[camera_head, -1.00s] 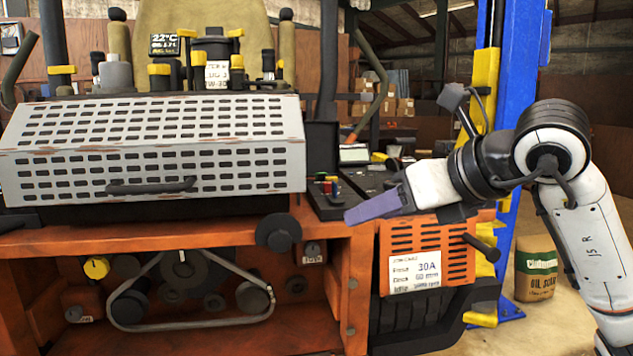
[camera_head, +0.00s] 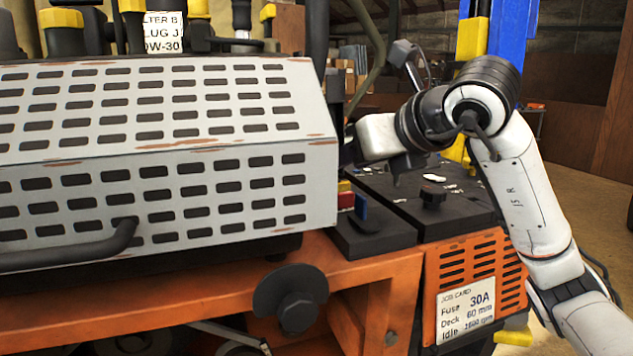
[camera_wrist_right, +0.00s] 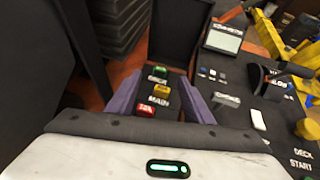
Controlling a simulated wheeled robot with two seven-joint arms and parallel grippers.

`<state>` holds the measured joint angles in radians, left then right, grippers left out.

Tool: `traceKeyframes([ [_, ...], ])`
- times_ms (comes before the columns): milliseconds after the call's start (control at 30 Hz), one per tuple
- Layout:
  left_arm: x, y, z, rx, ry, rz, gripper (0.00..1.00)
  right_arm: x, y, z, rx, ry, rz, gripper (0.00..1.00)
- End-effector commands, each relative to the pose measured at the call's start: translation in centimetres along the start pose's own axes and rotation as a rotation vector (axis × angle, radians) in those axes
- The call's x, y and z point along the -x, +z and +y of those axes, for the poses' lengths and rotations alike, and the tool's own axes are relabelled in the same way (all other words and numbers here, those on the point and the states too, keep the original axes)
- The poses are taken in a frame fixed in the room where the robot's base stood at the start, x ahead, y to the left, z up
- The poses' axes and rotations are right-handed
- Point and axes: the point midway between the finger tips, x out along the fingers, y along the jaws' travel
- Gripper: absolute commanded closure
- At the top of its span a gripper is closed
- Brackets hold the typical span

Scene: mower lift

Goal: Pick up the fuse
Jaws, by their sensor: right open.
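In the right wrist view, a black fuse box holds a green fuse (camera_wrist_right: 159,73), a yellow fuse (camera_wrist_right: 161,90) and a red fuse (camera_wrist_right: 146,110) in a row, with labels such as "MAIN". My right gripper (camera_wrist_right: 163,82) is open, its purple fingers on either side of the row, with nothing held. I cannot tell its height above the fuses. In the head view, the red fuse (camera_head: 346,200) and a blue piece (camera_head: 361,207) show beside the hood; the right fingers are hidden there. A job card (camera_head: 466,312) reads "Fuse 30A". My left gripper is not in view.
The grey slotted hood (camera_head: 165,150) fills the left of the head view, close beside the fuse box. A black panel (camera_head: 450,215) with a knob lies to the right. In the wrist view, a raised black lid (camera_wrist_right: 180,30) stands behind the fuses and a display (camera_wrist_right: 223,39) beside it.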

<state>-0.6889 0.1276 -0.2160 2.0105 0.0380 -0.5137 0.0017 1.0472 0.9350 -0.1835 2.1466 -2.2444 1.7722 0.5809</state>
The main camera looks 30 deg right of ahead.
Motion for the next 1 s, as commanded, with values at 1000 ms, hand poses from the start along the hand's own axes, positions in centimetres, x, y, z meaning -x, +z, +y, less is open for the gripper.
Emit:
traceKeyframes([
  [1000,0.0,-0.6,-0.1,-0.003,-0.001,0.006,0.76,-7.3,-0.1,-0.2,0.000,0.001,-0.001,0.77],
])
